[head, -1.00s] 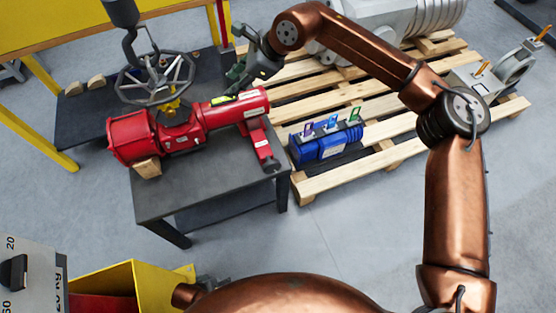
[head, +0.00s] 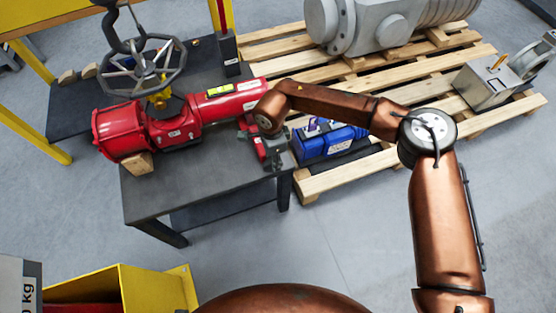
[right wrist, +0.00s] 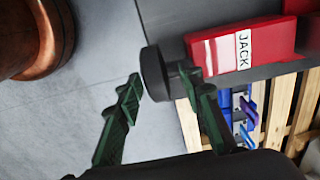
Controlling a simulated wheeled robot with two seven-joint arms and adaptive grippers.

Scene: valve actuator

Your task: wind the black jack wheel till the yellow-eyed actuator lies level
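The red actuator (head: 165,130) lies across the dark table, a wooden block (head: 139,164) under its left end. A yellow part (head: 160,97) stands on it below a grey spoked handwheel (head: 143,66). A yellow-green strip (head: 220,89) lies on its right cylinder. I cannot tell whether it is level. The red jack (head: 259,145) is under its right end, partly behind my right arm; its label shows in the right wrist view (right wrist: 243,46). My right gripper (right wrist: 160,78) is open, its green fingers either side of the black jack wheel (right wrist: 153,74). My left gripper is out of view.
A wooden pallet (head: 330,185) right of the table (head: 190,195) carries a blue unit (head: 325,143) close to my right gripper, and large grey machinery (head: 375,22). A yellow bin (head: 120,285) stands at front left. Floor (head: 350,250) in front is clear.

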